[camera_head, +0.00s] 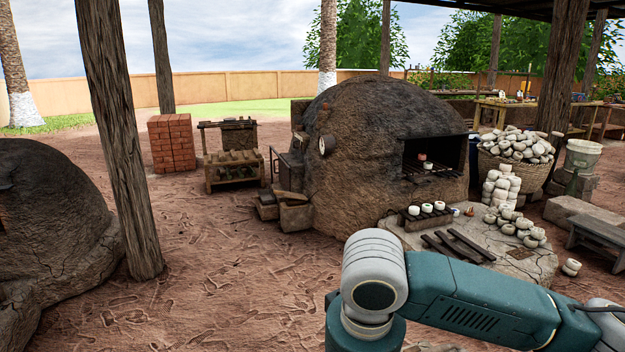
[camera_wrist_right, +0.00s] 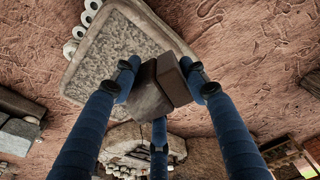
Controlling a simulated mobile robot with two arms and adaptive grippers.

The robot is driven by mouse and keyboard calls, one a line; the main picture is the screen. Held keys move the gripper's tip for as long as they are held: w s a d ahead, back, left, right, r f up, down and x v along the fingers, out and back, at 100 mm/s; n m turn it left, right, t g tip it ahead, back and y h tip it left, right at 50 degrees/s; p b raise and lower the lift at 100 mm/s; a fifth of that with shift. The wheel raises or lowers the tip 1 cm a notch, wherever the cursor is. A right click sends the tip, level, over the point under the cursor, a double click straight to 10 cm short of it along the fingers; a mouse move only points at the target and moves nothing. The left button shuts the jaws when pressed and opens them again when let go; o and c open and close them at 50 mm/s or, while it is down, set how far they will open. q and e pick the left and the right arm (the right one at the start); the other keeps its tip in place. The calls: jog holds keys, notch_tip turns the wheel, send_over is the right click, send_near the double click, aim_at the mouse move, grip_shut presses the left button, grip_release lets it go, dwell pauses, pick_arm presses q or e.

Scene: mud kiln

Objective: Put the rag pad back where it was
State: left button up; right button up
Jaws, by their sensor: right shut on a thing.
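In the right wrist view, my right gripper (camera_wrist_right: 158,88) has its blue fingers closed around a grey-brown, blocky pad (camera_wrist_right: 152,92), which I take to be the rag pad. A browner piece (camera_wrist_right: 177,80) shows against it on the right; I cannot tell whether it is part of the same pad. The pad is held between the fingertips, with a grey, rough-topped slab (camera_wrist_right: 115,55) behind it. In the head view only my right arm shows, at the lower right; its gripper and the pad are out of that picture. My left gripper is not in view.
The domed mud kiln (camera_head: 375,150) has an open mouth on its right side. A stone apron (camera_head: 515,262) before it carries dark bars (camera_head: 460,245) and white pots (camera_head: 427,208). A wooden post (camera_head: 120,140) stands at left. Bare ground lies front left.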

jog(key=shift+a+r, duration=0.15)
jog(key=shift+a, duration=0.05)
jog(key=shift+d, duration=0.3)
jog(key=s+r, duration=0.5)
jog(key=s, duration=0.1)
jog(key=shift+r, duration=0.4)
